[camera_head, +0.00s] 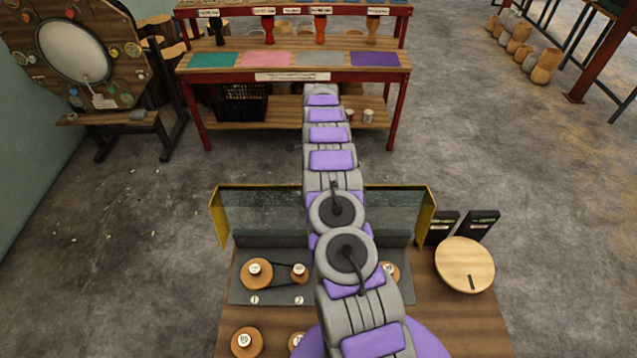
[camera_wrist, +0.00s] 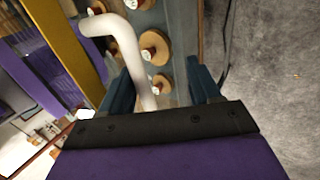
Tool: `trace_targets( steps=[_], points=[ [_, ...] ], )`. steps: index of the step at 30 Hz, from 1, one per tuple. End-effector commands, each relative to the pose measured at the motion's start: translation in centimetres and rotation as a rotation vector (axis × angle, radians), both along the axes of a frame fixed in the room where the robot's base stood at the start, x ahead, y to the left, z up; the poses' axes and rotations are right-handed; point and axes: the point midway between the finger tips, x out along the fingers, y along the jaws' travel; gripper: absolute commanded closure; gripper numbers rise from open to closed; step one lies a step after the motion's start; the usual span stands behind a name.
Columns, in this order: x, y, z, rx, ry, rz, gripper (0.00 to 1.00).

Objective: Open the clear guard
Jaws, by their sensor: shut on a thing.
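The clear guard (camera_head: 262,210) is a see-through panel with yellow ends, standing along the far side of a grey plate (camera_head: 240,291) on the wooden bench. My arm crosses in front of its middle. In the wrist view the guard's yellow edge (camera_wrist: 72,52) runs down the upper left, and a bent white handle (camera_wrist: 128,52) stretches down between my fingers. My gripper (camera_wrist: 160,86) is shut on this handle, with one teal finger on each side. In the head view my arm hides the gripper and handle.
Several wooden pulleys, one (camera_head: 257,272) belted to another (camera_head: 299,272), sit on the bench near the guard. A round wooden disc (camera_head: 464,265) and black boxes (camera_head: 441,227) are at right. A red-framed shelf (camera_head: 292,76) stands beyond open floor.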

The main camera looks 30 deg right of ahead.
Motion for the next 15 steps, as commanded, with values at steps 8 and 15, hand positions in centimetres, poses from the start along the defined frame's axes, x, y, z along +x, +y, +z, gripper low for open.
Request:
trace_targets(
  steps=[8, 15],
  points=[
    [0.2, 0.0, -0.2, -0.002, -0.007, 0.001, 0.58],
    [0.2, 0.0, 0.9, -0.004, -0.012, 0.001, 0.58]
  ],
)
